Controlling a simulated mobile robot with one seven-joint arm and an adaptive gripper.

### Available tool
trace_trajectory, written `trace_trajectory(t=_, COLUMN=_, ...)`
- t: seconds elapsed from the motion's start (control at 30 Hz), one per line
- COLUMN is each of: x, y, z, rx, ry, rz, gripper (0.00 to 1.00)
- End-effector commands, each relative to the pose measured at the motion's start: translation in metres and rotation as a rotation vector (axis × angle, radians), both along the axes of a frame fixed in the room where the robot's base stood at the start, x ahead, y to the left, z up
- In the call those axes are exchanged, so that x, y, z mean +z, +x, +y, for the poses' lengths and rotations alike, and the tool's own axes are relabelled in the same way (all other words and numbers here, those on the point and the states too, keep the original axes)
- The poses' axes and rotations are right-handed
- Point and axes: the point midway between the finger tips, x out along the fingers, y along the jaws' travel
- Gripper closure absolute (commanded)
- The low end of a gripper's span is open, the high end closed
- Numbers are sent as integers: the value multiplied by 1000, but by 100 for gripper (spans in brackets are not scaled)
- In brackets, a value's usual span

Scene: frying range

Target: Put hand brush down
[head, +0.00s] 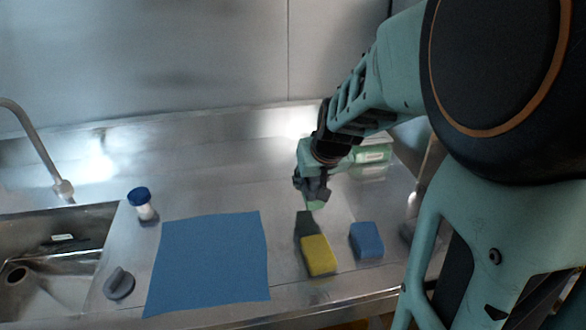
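My gripper (313,195) points down over the right part of the steel counter. A small light-green piece (316,205) shows just below its fingers. It may be part of a hand brush, but it is too small to tell, and I cannot tell whether the fingers are closed on it. A dark grey-green patch (305,226) lies just below the gripper in the picture, against a yellow sponge (318,256). I cannot tell whether it is an object or a reflection. No hand brush is clearly recognisable.
A blue sponge (367,241) lies right of the yellow one. A blue cloth (210,262) lies flat in the middle. A blue-capped jar (142,205) and a grey knobbed item (119,285) stand left, near the sink (92,222). A green-and-white box (374,152) stands behind my gripper.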

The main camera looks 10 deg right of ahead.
Motion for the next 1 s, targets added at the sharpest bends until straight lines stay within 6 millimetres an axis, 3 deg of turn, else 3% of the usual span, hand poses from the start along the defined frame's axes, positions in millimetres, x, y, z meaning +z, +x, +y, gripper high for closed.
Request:
trace_trajectory(t=0.03, x=-10, y=1, z=-4, rx=-2, ry=0, rz=-2, gripper=98)
trace_trajectory(t=0.47, x=-23, y=4, z=-17, rx=-1, ry=-1, rz=0, gripper=98)
trace_trajectory(t=0.73, x=-55, y=4, z=-21, rx=1, ry=-1, rz=0, gripper=98)
trace_trajectory(t=1.0, x=-54, y=5, z=-21, rx=0, ry=0, rz=-1, gripper=98)
